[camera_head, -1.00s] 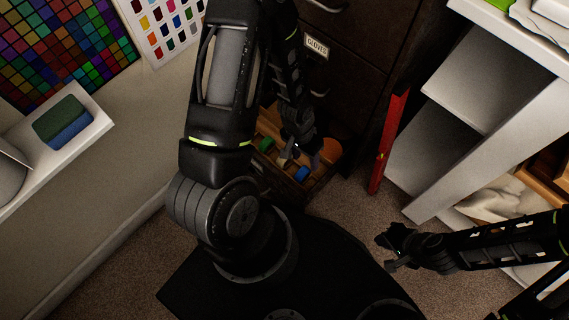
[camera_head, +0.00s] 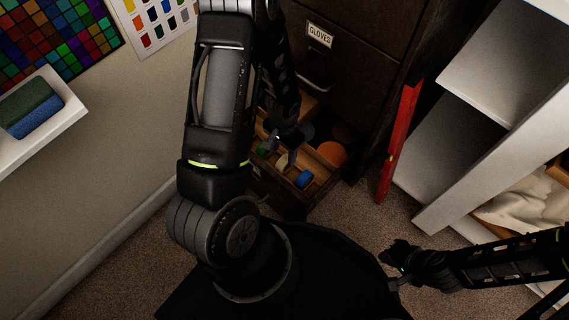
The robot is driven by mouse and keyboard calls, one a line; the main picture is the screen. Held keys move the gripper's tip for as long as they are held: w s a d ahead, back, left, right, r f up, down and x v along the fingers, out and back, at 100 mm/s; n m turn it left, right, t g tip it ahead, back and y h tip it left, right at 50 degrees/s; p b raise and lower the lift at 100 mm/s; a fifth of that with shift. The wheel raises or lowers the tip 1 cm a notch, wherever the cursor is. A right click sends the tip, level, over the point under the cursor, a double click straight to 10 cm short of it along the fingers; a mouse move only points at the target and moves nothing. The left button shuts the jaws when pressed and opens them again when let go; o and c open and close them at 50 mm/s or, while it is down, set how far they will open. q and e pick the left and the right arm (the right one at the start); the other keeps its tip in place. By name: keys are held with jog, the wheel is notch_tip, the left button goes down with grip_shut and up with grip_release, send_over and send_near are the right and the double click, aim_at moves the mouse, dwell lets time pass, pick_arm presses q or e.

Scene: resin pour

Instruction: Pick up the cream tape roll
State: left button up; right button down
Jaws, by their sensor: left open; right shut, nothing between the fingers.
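An open wooden drawer (camera_head: 276,190) low in the dark cabinet holds several tape rolls. The cream tape roll (camera_head: 281,162) lies between a green roll (camera_head: 263,150) and a blue roll (camera_head: 304,179), and is partly hidden by my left gripper. My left gripper (camera_head: 284,151) is open and points down into the drawer, right by the cream roll with nothing held. Whether a finger touches the roll cannot be told. My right gripper (camera_head: 391,267) is shut and empty, out over the carpet at the lower right.
An orange round item (camera_head: 331,153) lies at the drawer's right side. A red level (camera_head: 399,140) stands upright right of the cabinet (camera_head: 360,58). White shelving (camera_head: 465,170) is further right. A wall ledge (camera_head: 62,118) is on the left.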

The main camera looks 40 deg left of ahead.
aim_at(285, 159)
pick_arm(q)
jog(key=shift+f, duration=0.3)
notch_tip(285, 159, down, 5)
jog(key=b, duration=0.3)
jog(key=shift+w+f, duration=0.15)
dwell(0.4)
grip_shut()
dwell(0.4)
